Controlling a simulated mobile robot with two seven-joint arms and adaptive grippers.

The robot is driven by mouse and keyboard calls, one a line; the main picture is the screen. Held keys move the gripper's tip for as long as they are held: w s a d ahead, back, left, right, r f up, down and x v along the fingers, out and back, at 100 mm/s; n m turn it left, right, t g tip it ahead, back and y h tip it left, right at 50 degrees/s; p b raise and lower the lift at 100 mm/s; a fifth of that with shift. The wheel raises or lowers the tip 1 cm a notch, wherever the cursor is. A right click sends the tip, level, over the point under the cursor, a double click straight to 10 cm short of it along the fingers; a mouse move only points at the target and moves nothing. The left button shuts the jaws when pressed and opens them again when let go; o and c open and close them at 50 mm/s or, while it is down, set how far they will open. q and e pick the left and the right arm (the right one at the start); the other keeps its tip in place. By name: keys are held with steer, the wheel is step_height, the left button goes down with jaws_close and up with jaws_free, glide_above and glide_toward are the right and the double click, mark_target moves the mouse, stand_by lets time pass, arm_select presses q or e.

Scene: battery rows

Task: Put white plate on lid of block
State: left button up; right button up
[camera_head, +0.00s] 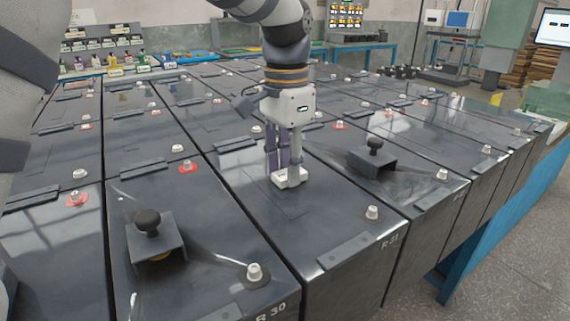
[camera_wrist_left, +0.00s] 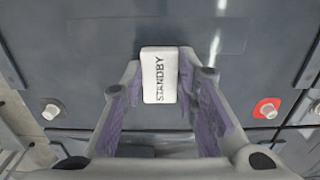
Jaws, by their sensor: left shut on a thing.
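The white plate (camera_head: 290,177) is small and, in the left wrist view (camera_wrist_left: 160,76), shows the word STANDBY. My left gripper (camera_head: 284,160) points down and is shut on the plate between its purple-padded fingers. The plate is at the top face of the dark block marked R-21 (camera_head: 330,225), over or beside the thin rectangular outline of its lid (camera_head: 265,203). I cannot tell whether the plate touches the surface. The gripper hides part of the lid. My right gripper is not in view.
Dark battery blocks stand in close rows. The neighbouring block R 30 (camera_head: 200,225) carries a black bracket with a knob (camera_head: 150,238), and another knobbed bracket (camera_head: 373,157) stands to the right. White terminals (camera_head: 372,212) stick up. A bench with bottles (camera_head: 115,70) is behind.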

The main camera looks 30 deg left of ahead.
mark_target(286, 173)
arm_select(q)
steer(key=o, duration=0.9)
steer(key=shift+f, duration=0.15)
steer(key=shift+o, duration=0.2)
step_height(286, 173, up, 12)
steer(key=shift+b, duration=0.4)
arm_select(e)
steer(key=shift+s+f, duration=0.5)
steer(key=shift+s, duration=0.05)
